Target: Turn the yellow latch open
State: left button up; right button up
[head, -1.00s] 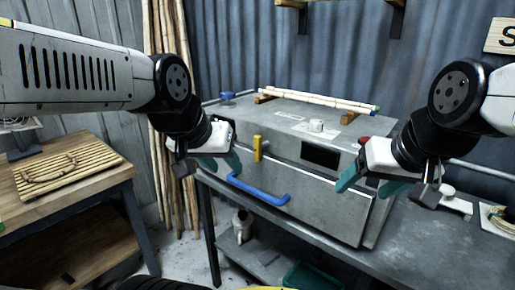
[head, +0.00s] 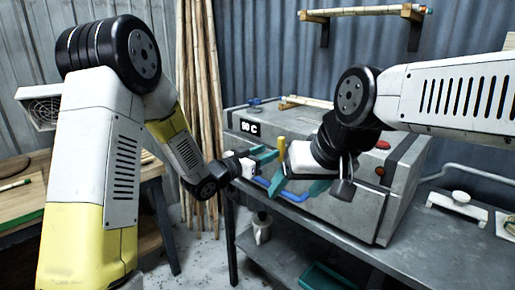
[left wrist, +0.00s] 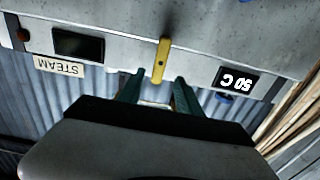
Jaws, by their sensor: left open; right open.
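The yellow latch (head: 282,146) stands upright on the front of the grey metal steam box (head: 345,205). My left gripper (head: 268,155) is open, just left of the latch in the head view. In the left wrist view the latch (left wrist: 161,62) lies just beyond the gap between the open teal fingertips (left wrist: 160,78). I cannot tell whether they touch it. My right gripper (head: 296,187) is open and empty in front of the box, below the latch in the picture. It hides part of the box front and the blue handle (head: 295,196).
A display reading 50 C (head: 250,127) is on the box, left of the latch. Bamboo poles (head: 201,70) lean on the wall behind my left arm. A white fixture (head: 457,205) stands on the workbench at the right. A wooden table (head: 150,190) is at the left.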

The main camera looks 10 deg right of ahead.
aim_at(279, 147)
pick_arm(q)
jog(key=x, duration=0.7)
jog(key=shift+w+d, duration=0.2)
jog(key=shift+d, duration=0.15)
grip_shut()
